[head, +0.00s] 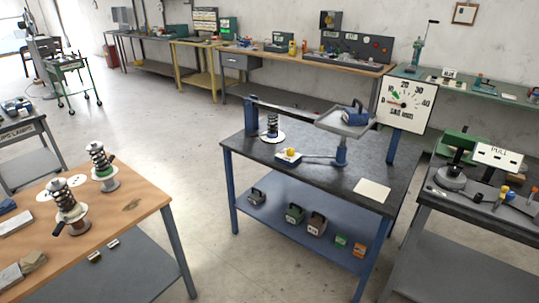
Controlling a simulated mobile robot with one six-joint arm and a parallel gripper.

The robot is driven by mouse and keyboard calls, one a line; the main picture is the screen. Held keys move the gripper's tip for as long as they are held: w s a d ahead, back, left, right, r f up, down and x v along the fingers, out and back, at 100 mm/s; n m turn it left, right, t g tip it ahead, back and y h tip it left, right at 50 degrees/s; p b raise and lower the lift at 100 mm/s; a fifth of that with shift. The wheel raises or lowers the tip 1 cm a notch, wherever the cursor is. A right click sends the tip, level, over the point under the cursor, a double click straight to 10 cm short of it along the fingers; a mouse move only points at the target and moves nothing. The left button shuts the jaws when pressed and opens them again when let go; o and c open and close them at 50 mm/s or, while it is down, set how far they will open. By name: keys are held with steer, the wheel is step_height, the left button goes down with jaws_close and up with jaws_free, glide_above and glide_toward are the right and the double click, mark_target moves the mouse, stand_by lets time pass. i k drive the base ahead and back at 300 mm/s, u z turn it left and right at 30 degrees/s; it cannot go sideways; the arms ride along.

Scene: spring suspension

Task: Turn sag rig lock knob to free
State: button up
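The sag rig stands on a dark-topped blue bench (315,177) right of the middle in the head view. A coil spring (272,125) stands upright on a white disc under the left end of its dark beam (285,110). A small blue block with a yellow knob (290,151) sits at the bench's front; I take this for the lock knob. Its turn position and marks are too small to read. A blue post (341,150) carries a grey tray (342,125) with a blue weight. A "SAG mm" dial (405,102) stands behind. My gripper is not in view.
A wooden bench (140,205) with spring units is at the front left. A dark bench (500,215) with tools and a "PULL" sign stands at the right. Weights (294,213) lie on the rig's lower shelf. Bare floor (195,150) lies between the benches.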

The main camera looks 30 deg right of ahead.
mark_target(291, 152)
steer(key=z, duration=1.2)
steer(key=k, duration=0.1)
steer(key=u, duration=2.4)
steer(key=k, duration=1.35)
steer(key=z, duration=0.3)
steer(key=i, duration=0.35)
steer(key=z, duration=0.7)
steer(key=i, duration=1.2)
steer(key=u, duration=0.05)
